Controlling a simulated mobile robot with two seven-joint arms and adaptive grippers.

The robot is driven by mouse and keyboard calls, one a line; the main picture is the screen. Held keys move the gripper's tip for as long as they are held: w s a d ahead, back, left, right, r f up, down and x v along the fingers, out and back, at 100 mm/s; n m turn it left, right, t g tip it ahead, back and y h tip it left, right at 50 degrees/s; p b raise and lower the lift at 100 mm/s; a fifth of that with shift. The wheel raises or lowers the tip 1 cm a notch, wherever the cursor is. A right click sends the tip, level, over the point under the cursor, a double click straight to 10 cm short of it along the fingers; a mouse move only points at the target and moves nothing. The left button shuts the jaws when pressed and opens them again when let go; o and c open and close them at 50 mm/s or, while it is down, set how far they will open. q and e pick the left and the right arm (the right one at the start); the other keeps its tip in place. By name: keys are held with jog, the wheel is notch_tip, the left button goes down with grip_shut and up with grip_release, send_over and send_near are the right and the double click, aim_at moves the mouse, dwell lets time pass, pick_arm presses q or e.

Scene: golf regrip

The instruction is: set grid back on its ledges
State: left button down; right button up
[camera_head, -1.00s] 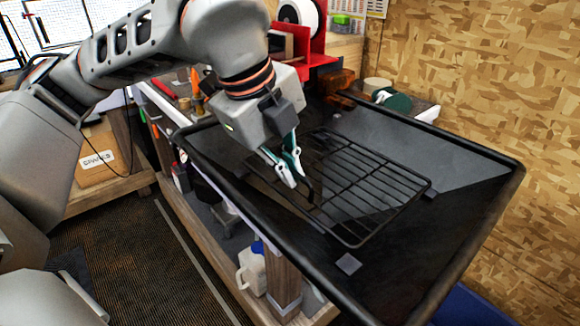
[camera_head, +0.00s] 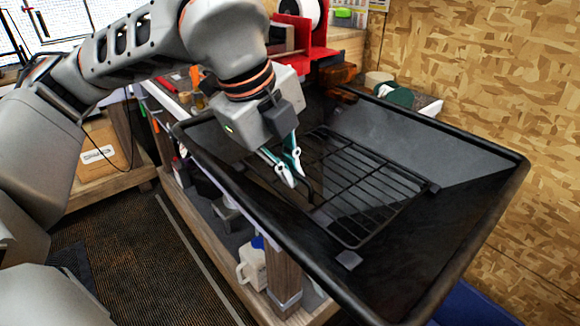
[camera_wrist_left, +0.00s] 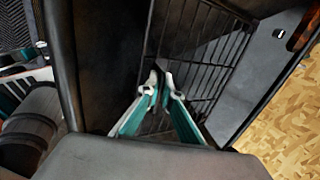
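The black wire grid (camera_head: 365,185) lies inside a deep black tray (camera_head: 470,220), close to level. Small grey ledges show by its front corner (camera_head: 348,260) and right corner (camera_head: 432,188). I cannot tell whether the grid rests on them. My left gripper (camera_head: 292,177) reaches down over the grid's near-left side, its green fingers closed around a raised dark handle-like wire. The wrist view shows the fingertips (camera_wrist_left: 160,90) almost together over the grid (camera_wrist_left: 205,55); the exact contact is hidden. My right gripper is out of view.
The tray's raised rim surrounds the grid, and a wooden wall (camera_head: 500,80) stands to the right. A wooden workbench with a red tool stand (camera_head: 325,68) is behind. A white jug (camera_head: 252,268) sits on a lower shelf, below the tray.

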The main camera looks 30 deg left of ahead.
pick_arm(q)
jog(key=shift+f, duration=0.15)
jog(key=c, duration=2.7)
grip_release()
jog(key=o, duration=0.5)
jog(key=v, duration=1.2)
